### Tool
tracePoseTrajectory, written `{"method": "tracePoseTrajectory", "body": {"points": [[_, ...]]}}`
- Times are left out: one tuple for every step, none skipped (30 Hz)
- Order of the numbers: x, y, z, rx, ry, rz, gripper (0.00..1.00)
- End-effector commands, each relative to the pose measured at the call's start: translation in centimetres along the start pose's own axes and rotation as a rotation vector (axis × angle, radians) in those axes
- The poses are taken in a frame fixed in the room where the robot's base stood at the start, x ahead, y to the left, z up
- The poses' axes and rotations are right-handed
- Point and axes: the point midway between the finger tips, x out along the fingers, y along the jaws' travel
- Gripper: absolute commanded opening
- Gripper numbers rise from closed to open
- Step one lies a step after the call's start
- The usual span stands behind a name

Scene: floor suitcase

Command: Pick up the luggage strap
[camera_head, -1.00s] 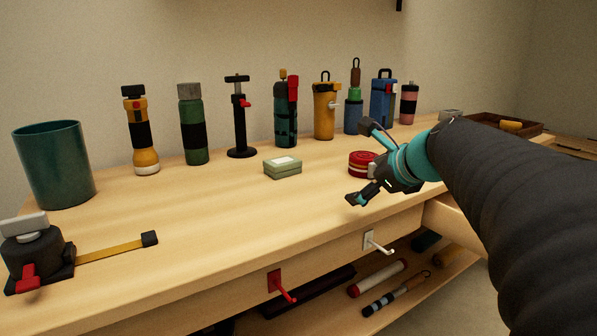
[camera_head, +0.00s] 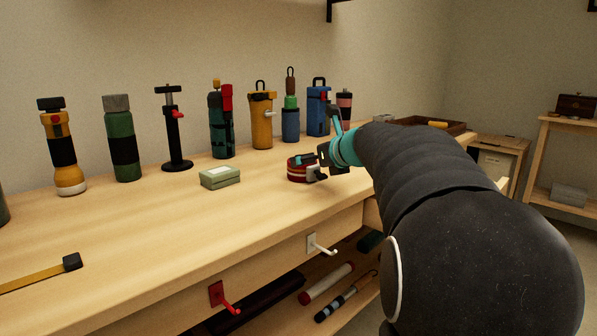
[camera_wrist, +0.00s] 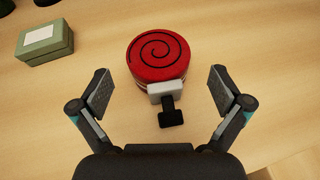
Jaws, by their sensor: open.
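The luggage strap looks to be the red roll with a black spiral on top (camera_wrist: 158,56), lying on the wooden bench top (camera_wrist: 250,60). A grey-white buckle (camera_wrist: 168,92) and a black end piece (camera_wrist: 170,113) stick out from it toward my gripper. In the head view the red roll (camera_head: 297,170) is partly hidden behind my gripper (camera_head: 322,152). In the wrist view my gripper (camera_wrist: 160,94) is open, one finger on each side of the buckle. The roll lies just ahead of the fingertips, and nothing is held between them.
A green box (camera_head: 220,177) lies left of the roll. Several bottles and tools, including a yellow canister (camera_head: 262,128) and a black stand (camera_head: 176,140), line the back. A white hook (camera_head: 320,246) and a red hook (camera_head: 224,298) project from the bench front.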

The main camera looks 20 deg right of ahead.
Motion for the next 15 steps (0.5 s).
{"method": "tracePoseTrajectory", "body": {"points": [[0.2, 0.0, 0.0, 0.000, 0.000, 0.000, 1.00], [0.3, 0.0, 0.0, 0.000, 0.000, 0.000, 1.00], [0.4, 0.0, 0.0, 0.000, 0.000, 0.000, 1.00], [0.6, 0.0, 0.0, 0.000, 0.000, 0.000, 1.00], [0.8, 0.1, -0.1, 0.000, 0.000, 0.000, 1.00], [1.2, 0.1, -0.1, -0.001, 0.000, 0.001, 1.00], [1.5, 0.1, -0.1, -0.001, 0.000, 0.001, 1.00], [1.9, 0.2, -0.1, -0.001, 0.000, 0.001, 1.00], [2.5, 0.2, -0.2, -0.001, 0.002, 0.002, 1.00], [3.0, 0.3, -0.2, -0.001, 0.002, 0.002, 1.00], [3.4, 0.3, -0.2, -0.001, 0.001, 0.002, 1.00], [4.0, 0.3, -0.1, -0.001, 0.001, 0.001, 1.00], [4.4, 0.3, -0.1, -0.001, 0.001, 0.001, 1.00], [4.7, 0.3, -0.1, -0.002, 0.001, 0.001, 1.00], [5.1, 0.3, -0.1, -0.002, 0.001, 0.001, 1.00]]}}
